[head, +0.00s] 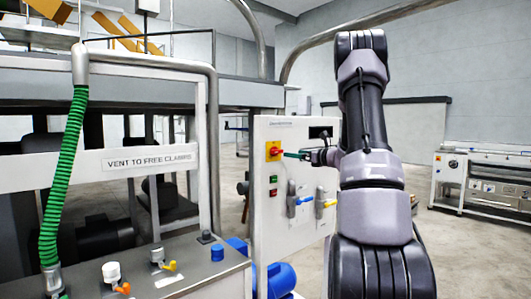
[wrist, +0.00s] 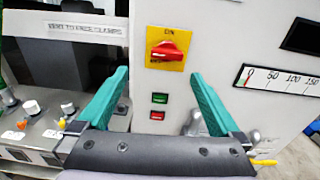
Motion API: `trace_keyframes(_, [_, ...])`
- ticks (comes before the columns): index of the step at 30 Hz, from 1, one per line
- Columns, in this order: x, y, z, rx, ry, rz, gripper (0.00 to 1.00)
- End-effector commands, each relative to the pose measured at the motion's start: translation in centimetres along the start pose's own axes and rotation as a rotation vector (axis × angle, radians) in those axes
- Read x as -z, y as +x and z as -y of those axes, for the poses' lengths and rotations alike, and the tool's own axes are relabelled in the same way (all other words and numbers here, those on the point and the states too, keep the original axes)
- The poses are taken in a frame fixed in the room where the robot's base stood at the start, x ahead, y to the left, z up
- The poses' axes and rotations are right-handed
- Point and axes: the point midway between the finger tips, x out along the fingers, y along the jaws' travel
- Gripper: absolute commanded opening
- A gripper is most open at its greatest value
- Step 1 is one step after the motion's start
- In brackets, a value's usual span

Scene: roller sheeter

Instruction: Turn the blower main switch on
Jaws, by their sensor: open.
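The main switch is a red rotary knob (wrist: 168,50) on a yellow plate (wrist: 152,62) on the white panel. In the wrist view "ON" shows above the knob, and its handle lies roughly sideways. The switch also shows in the head view (head: 273,151). My gripper (wrist: 160,82) is open and empty, its green fingers pointing at the panel, with the knob beyond and between their tips. In the head view my gripper (head: 294,155) is just right of the switch; the gap to the knob is hard to judge.
Below the switch are a green button (wrist: 159,98) and a red button (wrist: 156,115). A blue-handled valve (head: 300,200) and a yellow-handled valve (head: 327,204) sit lower on the panel. A scale (wrist: 280,78) is at right. A bench with knobs (head: 190,265) stands at left.

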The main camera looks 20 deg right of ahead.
Motion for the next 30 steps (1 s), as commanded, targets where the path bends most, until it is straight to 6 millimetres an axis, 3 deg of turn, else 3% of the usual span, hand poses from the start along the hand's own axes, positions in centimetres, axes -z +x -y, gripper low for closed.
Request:
trace_keyframes(5, [0.5,0.6,1.5,0.033,0.029,0.018,1.0])
trace_keyframes(21, [0.4,9.6,1.6,0.029,0.026,0.016,1.0])
trace_keyframes(30, [0.3,10.7,1.6,0.03,0.025,0.015,1.0])
